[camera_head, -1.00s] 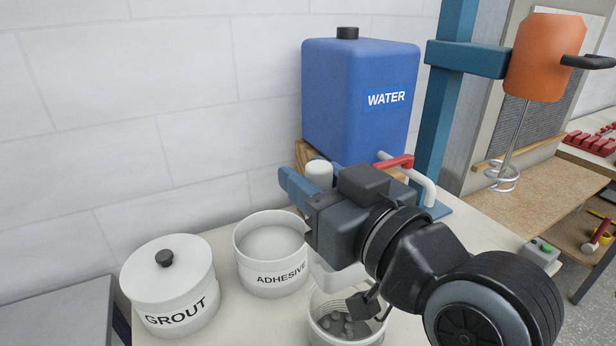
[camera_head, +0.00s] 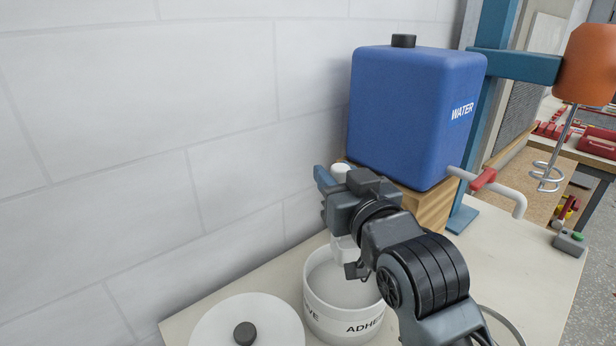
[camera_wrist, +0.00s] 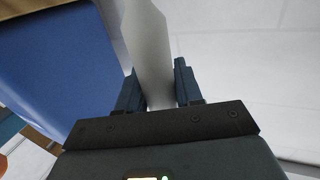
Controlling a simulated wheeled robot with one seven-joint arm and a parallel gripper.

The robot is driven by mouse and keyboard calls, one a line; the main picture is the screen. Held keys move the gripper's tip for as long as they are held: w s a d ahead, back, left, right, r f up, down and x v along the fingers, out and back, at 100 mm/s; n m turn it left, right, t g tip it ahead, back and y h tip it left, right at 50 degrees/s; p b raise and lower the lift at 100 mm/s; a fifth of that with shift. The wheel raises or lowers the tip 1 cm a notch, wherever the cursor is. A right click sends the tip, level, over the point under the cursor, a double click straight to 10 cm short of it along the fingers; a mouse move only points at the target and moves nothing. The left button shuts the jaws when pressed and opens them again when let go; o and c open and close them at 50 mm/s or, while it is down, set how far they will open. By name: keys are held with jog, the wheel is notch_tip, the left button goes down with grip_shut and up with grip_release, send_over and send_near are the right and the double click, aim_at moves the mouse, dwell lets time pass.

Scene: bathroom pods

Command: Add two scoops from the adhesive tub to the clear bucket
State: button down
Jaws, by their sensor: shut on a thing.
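The open white adhesive tub (camera_head: 322,310) stands at the bottom middle of the head view, with pale material inside. My gripper (camera_head: 333,180) is above its far side, shut on the handle of a white scoop. The handle shows between the blue fingers in the wrist view (camera_wrist: 155,75). The scoop's white bowl (camera_head: 345,250) hangs below the gripper, over the tub's opening; whether it touches the material or holds any, I cannot tell. Only a curved rim of the clear bucket (camera_head: 508,326) shows at the bottom right, partly behind my arm.
A lidded white grout tub (camera_head: 275,315) stands left of the adhesive tub. A blue water tank (camera_head: 415,110) on a wooden block (camera_head: 432,208) stands behind, its red-handled tap (camera_head: 483,180) jutting right. The wall is close behind.

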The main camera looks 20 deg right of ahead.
aim_at(337, 245)
jog(key=shift+a+f, duration=0.1)
jog(key=shift+f+b, duration=4.55)
jog(key=shift+f, duration=1.4)
jog(key=shift+r, duration=0.1)
jog(key=shift+r+p, duration=4.75)
jog(key=shift+r, duration=0.95)
